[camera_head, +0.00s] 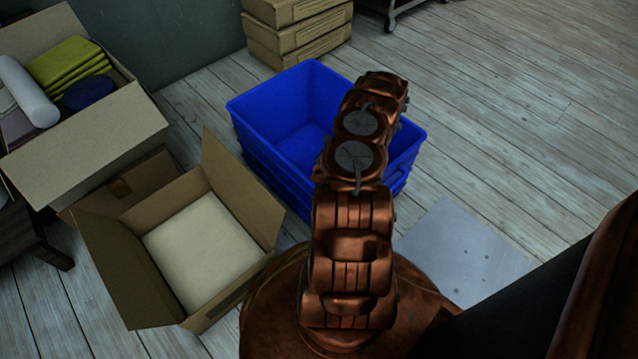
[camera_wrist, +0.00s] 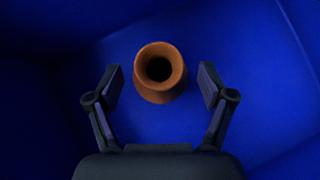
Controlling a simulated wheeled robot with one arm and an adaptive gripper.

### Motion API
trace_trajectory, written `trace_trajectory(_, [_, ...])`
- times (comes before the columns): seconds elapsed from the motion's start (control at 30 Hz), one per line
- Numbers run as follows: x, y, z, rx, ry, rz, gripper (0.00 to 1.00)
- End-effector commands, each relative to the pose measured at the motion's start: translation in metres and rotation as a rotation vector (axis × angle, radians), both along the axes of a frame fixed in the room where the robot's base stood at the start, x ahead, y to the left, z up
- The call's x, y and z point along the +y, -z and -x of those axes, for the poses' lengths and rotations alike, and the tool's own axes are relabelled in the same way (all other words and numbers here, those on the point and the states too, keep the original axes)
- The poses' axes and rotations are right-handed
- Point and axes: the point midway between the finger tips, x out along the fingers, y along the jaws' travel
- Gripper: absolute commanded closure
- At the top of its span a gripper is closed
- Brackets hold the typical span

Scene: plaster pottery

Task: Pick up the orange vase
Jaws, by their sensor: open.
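The orange vase (camera_wrist: 160,90) shows in the wrist view, with its round dark mouth facing the camera. It stands inside the blue bin, whose floor and walls fill the wrist view (camera_wrist: 265,70). My gripper (camera_wrist: 160,83) is open, with one finger on each side of the vase and a visible gap at both sides. In the head view, the blue bin (camera_head: 285,100) is partly covered by my arm, and the vase and gripper are hidden.
An open cardboard box (camera_head: 205,245) with a pale bottom is left of the bin. Another box (camera_head: 100,135) holds green folded items, a white roll and a dark blue round thing. Stacked boxes (camera_head: 298,35) stand behind the bin. Wooden floor at right (camera_head: 520,120) is clear.

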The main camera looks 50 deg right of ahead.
Motion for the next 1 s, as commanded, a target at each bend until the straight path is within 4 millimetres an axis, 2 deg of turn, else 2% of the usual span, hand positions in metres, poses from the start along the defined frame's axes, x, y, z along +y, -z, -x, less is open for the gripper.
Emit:
trace_trajectory(0.3, [0.026, 0.031, -0.013, 0.001, -0.001, -0.005, 0.19])
trace_trajectory(0.6, [0.029, 0.033, -0.016, 0.0, 0.0, 0.0, 0.19])
trace_trajectory(1.0, [0.03, 0.033, -0.016, 0.0, -0.001, -0.001, 0.61])
